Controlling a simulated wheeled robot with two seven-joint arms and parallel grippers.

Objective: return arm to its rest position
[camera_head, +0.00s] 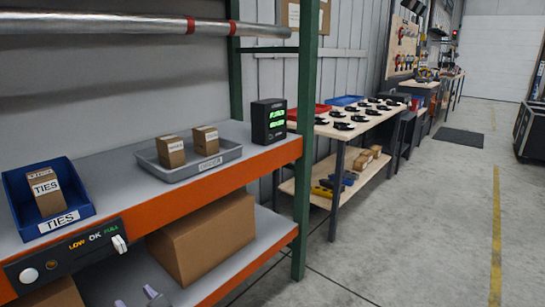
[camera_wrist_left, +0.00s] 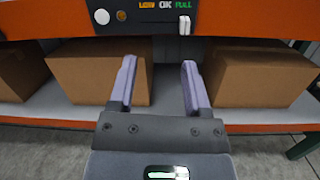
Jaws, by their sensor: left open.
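My left gripper (camera_wrist_left: 157,85) is open and empty in the left wrist view, its two pale purple fingers apart. It points at the lower shelf, below the control panel, between two cardboard boxes. In the head view only the tips of my left gripper (camera_head: 142,297) show at the bottom, in front of the lower shelf. My right gripper is in neither view.
A blue TIES bin (camera_head: 75,215) with a small box and a grey tray (camera_head: 165,178) with two boxes stand on the upper shelf. The panel (camera_wrist_left: 140,17) and orange beam overhang the gripper. Cardboard boxes (camera_wrist_left: 95,72) (camera_wrist_left: 258,75) flank it.

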